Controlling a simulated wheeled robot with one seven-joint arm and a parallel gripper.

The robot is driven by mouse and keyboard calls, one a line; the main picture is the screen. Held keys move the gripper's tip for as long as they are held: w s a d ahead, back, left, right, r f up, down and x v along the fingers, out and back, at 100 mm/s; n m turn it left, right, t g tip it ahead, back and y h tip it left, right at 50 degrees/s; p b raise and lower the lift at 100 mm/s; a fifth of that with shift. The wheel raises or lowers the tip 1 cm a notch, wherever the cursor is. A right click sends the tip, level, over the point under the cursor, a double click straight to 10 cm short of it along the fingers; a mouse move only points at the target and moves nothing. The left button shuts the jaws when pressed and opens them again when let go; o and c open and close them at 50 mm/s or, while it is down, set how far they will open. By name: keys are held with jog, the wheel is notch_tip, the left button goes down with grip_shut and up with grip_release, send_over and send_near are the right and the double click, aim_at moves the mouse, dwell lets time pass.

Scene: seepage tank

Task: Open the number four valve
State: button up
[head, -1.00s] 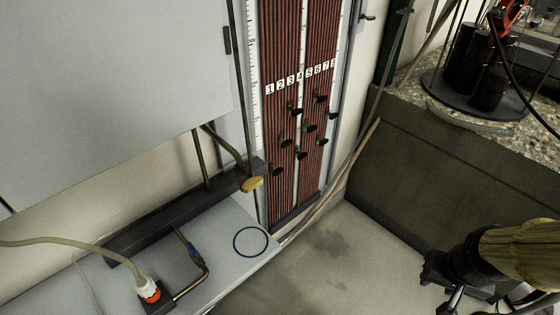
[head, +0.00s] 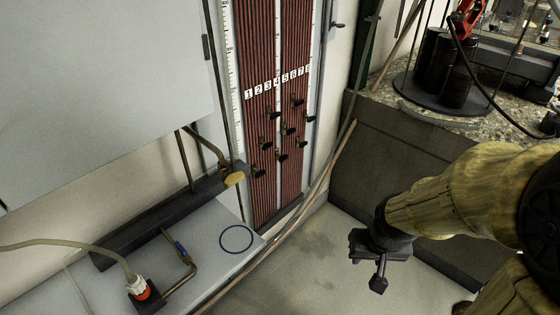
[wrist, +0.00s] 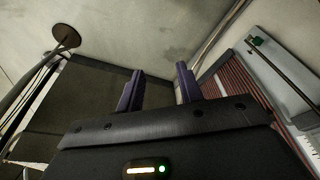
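A panel of dark red tubes (head: 288,50) stands upright at the back, with number labels 1 to 8 across it. The number four label (head: 276,84) is near the middle of the row. Several small black valve knobs (head: 288,130) stick out below the labels in staggered rows. I cannot tell for sure which knob belongs to number four or how it is turned. My gripper (head: 375,272) hangs to the right of the panel and in front of it, well apart from the knobs. In the wrist view my gripper (wrist: 160,76) shows two separated purple fingers with nothing between them.
A grey ledge at left holds a blue ring (head: 236,239), a brass pipe with a blue-handled valve (head: 181,250) and a red-and-white hose fitting (head: 138,287). A large grey board (head: 100,70) hangs above. A dark tank wall (head: 385,150) is at right. The floor between is clear.

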aim_at(285, 158)
jog(key=o, duration=0.5)
jog(key=shift+w, duration=0.25)
jog(key=w+d+f+n+t, duration=0.1)
jog(key=w+f+n+t, duration=0.15)
jog(key=w, duration=0.85)
jog(key=shift+w+a+f+n+t+y+b, duration=0.2)
jog(key=shift+w+a+f+n+t+y, duration=0.3)
jog(key=shift+w+a+n+t+y, duration=1.3)
jog(key=shift+w+a+f+n+t+y+b, duration=0.2)
jog(key=shift+w+a+f+n+y, duration=0.5)
jog(key=shift+w+y, duration=2.4)
jog(key=shift+w+a+f+n+t+y+b, duration=0.3)
jog(key=shift+w+a+n+t+y, duration=0.9)
jog(key=shift+w+y, duration=1.25)
jog(key=shift+w+a+n+g+h, duration=0.2)
jog(key=shift+w+n+g+h, duration=0.05)
jog(key=shift+w, duration=0.05)
jog(key=b+x, duration=0.4)
jog(key=x, duration=1.3)
jog(key=shift+w+a+b, duration=0.15)
jog(key=shift+b, duration=0.2)
